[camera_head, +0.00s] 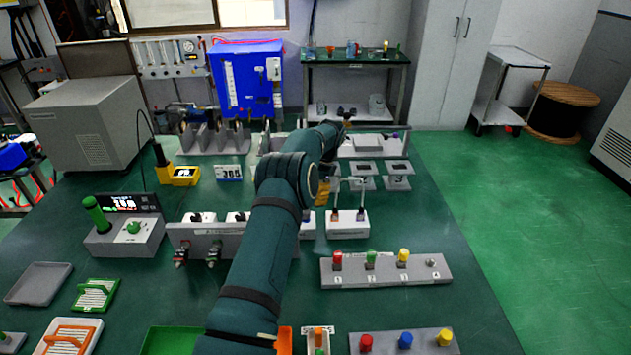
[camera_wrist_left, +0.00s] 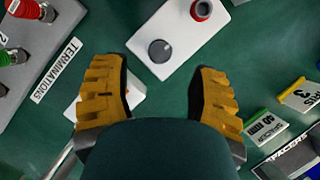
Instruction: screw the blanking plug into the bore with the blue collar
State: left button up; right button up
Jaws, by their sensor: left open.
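My left gripper (camera_wrist_left: 160,95) is open and empty above the green table, its two yellow fingers wide apart. A round dark grey knob-like piece (camera_wrist_left: 160,51), possibly the blanking plug, sits on a white block (camera_wrist_left: 185,38) just beyond the fingers. A red collar (camera_wrist_left: 201,9) is at the block's far end. I cannot make out a blue collar with a bore in either view. In the head view my left arm runs up the middle and hides part of the table; a yellow part of the gripper (camera_head: 322,191) shows beside it. My right gripper is not in view.
A grey strip with red, green and yellow caps (camera_head: 386,270) lies right of the arm. Another strip with red, blue and yellow knobs (camera_head: 402,341) is at the front. A terminations panel (camera_wrist_left: 30,40) stands left in the wrist view, spacer labels (camera_wrist_left: 265,128) right.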

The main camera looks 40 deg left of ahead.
pick_arm(q)
jog(key=v, duration=0.6)
jog(key=shift+r, duration=0.2)
dwell(0.5)
